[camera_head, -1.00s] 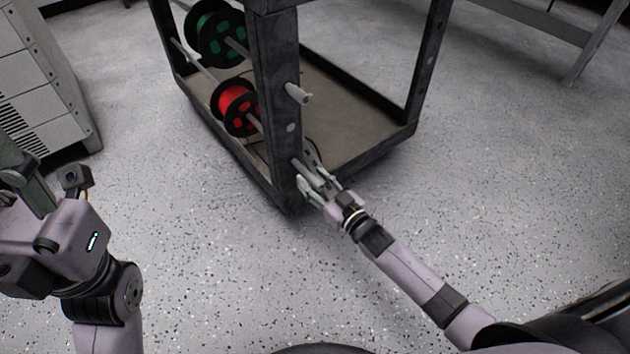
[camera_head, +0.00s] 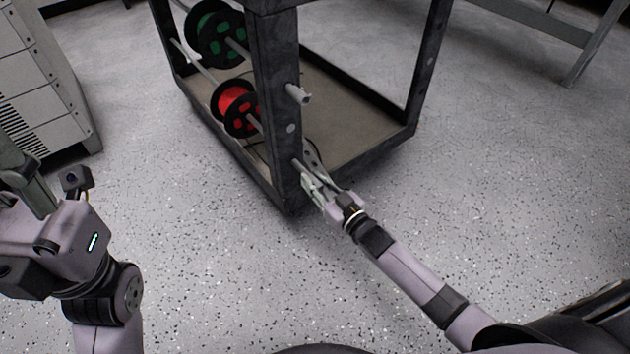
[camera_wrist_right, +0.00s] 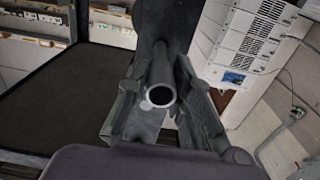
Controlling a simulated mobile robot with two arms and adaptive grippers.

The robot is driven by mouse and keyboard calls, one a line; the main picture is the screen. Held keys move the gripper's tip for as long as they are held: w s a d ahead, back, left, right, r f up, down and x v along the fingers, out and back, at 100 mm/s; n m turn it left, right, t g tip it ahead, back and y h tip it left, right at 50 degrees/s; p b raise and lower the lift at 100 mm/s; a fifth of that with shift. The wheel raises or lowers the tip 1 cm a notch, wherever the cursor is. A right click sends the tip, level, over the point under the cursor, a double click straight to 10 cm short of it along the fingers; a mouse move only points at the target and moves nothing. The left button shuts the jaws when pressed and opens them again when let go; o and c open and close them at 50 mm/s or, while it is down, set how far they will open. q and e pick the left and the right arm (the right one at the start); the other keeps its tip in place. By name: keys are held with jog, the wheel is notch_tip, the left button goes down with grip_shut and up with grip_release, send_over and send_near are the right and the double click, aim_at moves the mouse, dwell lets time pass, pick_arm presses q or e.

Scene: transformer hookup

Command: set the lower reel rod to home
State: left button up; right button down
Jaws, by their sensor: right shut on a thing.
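The lower reel rod (camera_head: 255,124) is a thin grey tube that carries a red reel (camera_head: 235,105) on a dark frame. Its near end sticks out through the frame's front post (camera_head: 276,110), low down. My right gripper (camera_head: 312,180) is shut on this protruding end, just outside the post. In the right wrist view the rod's hollow round end (camera_wrist_right: 161,95) sits between the two fingers of the right gripper (camera_wrist_right: 163,82). My left gripper is at the left edge of the head view, mostly out of the picture, and its fingertips cannot be made out.
An upper rod (camera_head: 298,94) with a green reel (camera_head: 216,34) runs above the lower one, and its end also sticks out of the post. The frame's bottom shelf (camera_head: 350,120) lies behind. A grey cabinet (camera_head: 45,90) stands at left. The speckled floor is clear around.

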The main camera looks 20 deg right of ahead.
aim_at(293, 160)
jog(key=x, duration=0.5)
jog(key=shift+w+a, duration=0.1)
jog(key=shift+w, duration=0.15)
jog(key=shift+r, duration=0.1)
jog(key=c, duration=1.4)
grip_release()
jog(key=shift+w+a, duration=0.1)
jog(key=shift+w, duration=0.05)
jog(key=v, duration=1.2)
